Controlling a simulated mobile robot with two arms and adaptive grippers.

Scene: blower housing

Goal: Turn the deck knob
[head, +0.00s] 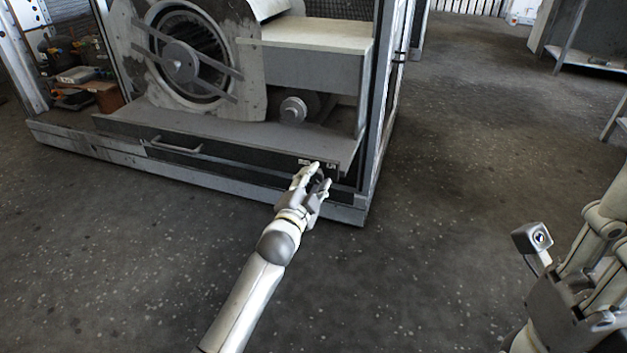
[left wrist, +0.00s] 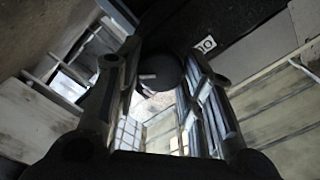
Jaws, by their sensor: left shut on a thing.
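The deck knob (left wrist: 160,70) is a dark round piece between the two fingers of my left gripper in the left wrist view. It has a small pale mark on its face. In the head view my left gripper (head: 316,179) is at the right end of the housing's front deck panel (head: 240,160) and mostly hides the knob. The left gripper is shut on the knob. My right gripper (head: 575,305) is at the lower right of the head view, far from the panel; its fingertips are not clearly seen.
The blower housing (head: 365,110) holds a round fan (head: 180,62) and a small motor (head: 293,108). A handle (head: 175,147) sits on the front panel. Small white labels (head: 305,161) are beside the gripper. Open concrete floor (head: 460,150) lies to the right.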

